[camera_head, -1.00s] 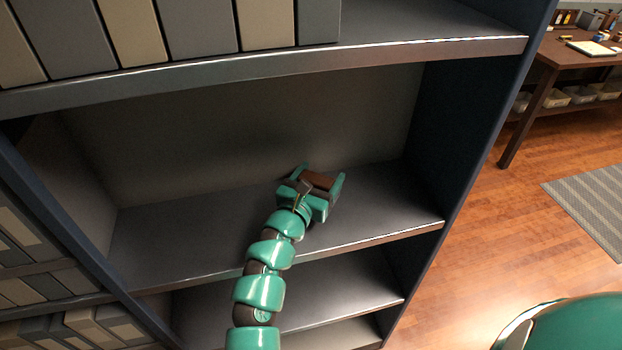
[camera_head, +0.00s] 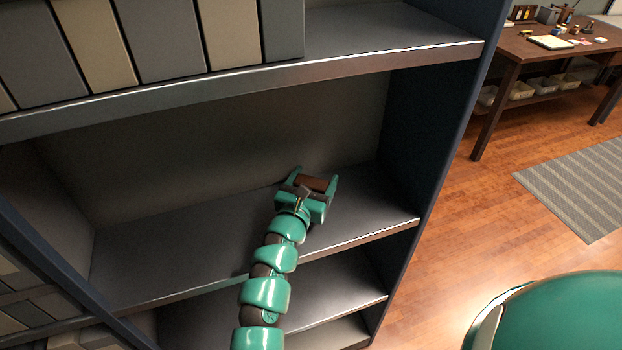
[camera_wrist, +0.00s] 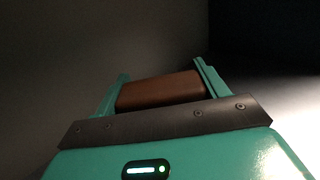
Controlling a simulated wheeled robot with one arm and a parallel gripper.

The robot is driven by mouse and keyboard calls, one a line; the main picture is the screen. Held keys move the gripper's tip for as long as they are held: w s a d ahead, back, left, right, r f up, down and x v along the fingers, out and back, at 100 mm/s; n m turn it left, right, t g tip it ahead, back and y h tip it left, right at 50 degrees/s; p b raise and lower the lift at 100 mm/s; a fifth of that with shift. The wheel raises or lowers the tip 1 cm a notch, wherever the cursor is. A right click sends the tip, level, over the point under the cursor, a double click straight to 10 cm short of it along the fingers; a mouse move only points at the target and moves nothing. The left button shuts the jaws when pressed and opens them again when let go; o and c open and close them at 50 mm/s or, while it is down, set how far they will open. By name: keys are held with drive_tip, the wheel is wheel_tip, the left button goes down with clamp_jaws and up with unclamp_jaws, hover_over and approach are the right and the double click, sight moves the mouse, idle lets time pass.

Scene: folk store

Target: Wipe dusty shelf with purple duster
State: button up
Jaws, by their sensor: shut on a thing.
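My gripper (camera_head: 312,184) is inside the middle shelf bay, over the right part of the shelf board (camera_head: 180,250). It is shut on a brown block-like piece (camera_head: 314,183), which also shows between the two green fingers in the wrist view (camera_wrist: 160,90). I cannot tell whether this is the duster's handle; no purple part shows in either view. The shelf board looks grey and bare; dust on it cannot be made out. I cannot tell whether the held piece touches the board.
The upper shelf (camera_head: 250,75) holds a row of grey and beige binders (camera_head: 155,40) above my arm. The dark side panel (camera_head: 430,130) closes the bay at the right. A table (camera_head: 540,55) and a striped rug (camera_head: 580,185) are beyond it on the wooden floor.

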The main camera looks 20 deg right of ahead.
drive_tip(key=shift+d+f, duration=0.1)
drive_tip(key=shift+d+r+p, duration=0.1)
drive_tip(key=shift+r+p, duration=0.5)
drive_tip(key=shift+p, duration=0.1)
drive_tip(key=shift+r+p, duration=2)
drive_tip(key=shift+r, duration=0.4)
wheel_tip(320, 180, up, 3)
drive_tip(key=p, duration=0.2)
drive_tip(key=shift+r+p, duration=0.1)
drive_tip(key=shift+p, duration=0.3)
